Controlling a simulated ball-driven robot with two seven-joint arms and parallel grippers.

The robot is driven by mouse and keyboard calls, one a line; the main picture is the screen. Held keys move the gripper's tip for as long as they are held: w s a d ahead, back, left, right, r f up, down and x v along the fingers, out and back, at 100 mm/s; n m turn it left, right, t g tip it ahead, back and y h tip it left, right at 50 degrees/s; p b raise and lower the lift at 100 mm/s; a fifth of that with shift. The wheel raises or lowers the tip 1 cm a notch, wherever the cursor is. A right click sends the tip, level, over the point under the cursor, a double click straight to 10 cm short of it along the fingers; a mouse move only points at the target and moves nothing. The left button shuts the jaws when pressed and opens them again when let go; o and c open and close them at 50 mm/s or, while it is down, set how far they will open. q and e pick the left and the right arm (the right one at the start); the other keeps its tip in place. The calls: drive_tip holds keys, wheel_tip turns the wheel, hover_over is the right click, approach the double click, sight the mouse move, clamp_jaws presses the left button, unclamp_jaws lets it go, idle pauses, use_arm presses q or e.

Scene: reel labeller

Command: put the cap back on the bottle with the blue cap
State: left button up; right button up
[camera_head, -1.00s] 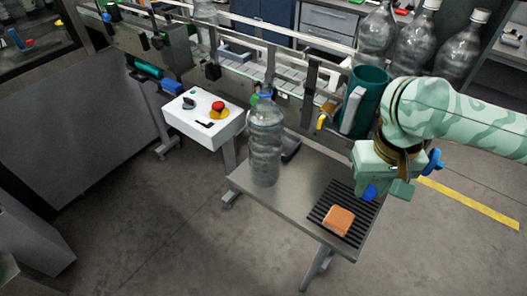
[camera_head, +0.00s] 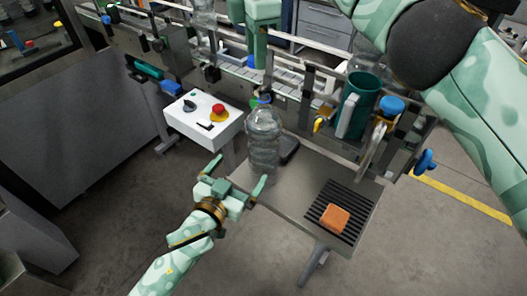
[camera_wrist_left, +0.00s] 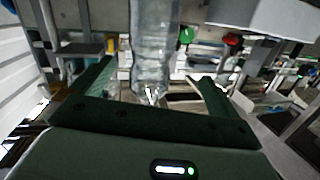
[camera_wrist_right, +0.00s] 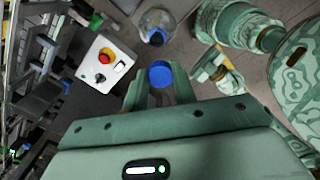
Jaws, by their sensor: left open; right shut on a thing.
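The clear bottle (camera_head: 264,145) stands upright and uncapped on the small metal table; a blue ring shows at its neck. In the right wrist view the bottle (camera_wrist_right: 157,22) is beyond my right fingers. My right gripper (camera_head: 258,55) hangs at the top of the head view, behind and above the bottle. In the right wrist view it is shut on the blue cap (camera_wrist_right: 160,74), apart from the bottle. My left gripper (camera_head: 238,180) is open, low beside the bottle. In the left wrist view the bottle (camera_wrist_left: 155,45) appears between its spread fingers, with gaps.
An orange block (camera_head: 335,218) lies on a black ribbed mat (camera_head: 352,200) at the table's right. A teal container (camera_head: 362,95) stands behind it. A white control box (camera_head: 205,122) with a red button is left of the bottle. The conveyor (camera_head: 285,75) runs behind.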

drive_tip(key=n, duration=0.3)
drive_tip(key=d+n, duration=0.1)
drive_tip(key=shift+w+n, duration=0.35)
drive_tip(key=shift+n, duration=0.05)
use_arm(q)
wheel_tip(320, 180, up, 6)
drive_tip(key=d+n+t, duration=0.1)
drive_tip(key=shift+s+h, duration=0.3)
drive_tip(key=shift+h, duration=0.1)
use_arm(e)
drive_tip(key=n, duration=0.2)
drive_tip(key=shift+w+d+f+n, duration=0.15)
drive_tip(key=shift+d+n, duration=0.1)
drive_tip(key=shift+n, duration=0.15)
use_arm(q)
drive_tip(key=shift+d, duration=0.1)
drive_tip(key=x, duration=1.2)
drive_tip(key=c, duration=1.3)
drive_tip(key=shift+c, duration=0.2)
use_arm(e)
hover_over(265, 92)
drive_tip(key=shift+f, duration=2.5)
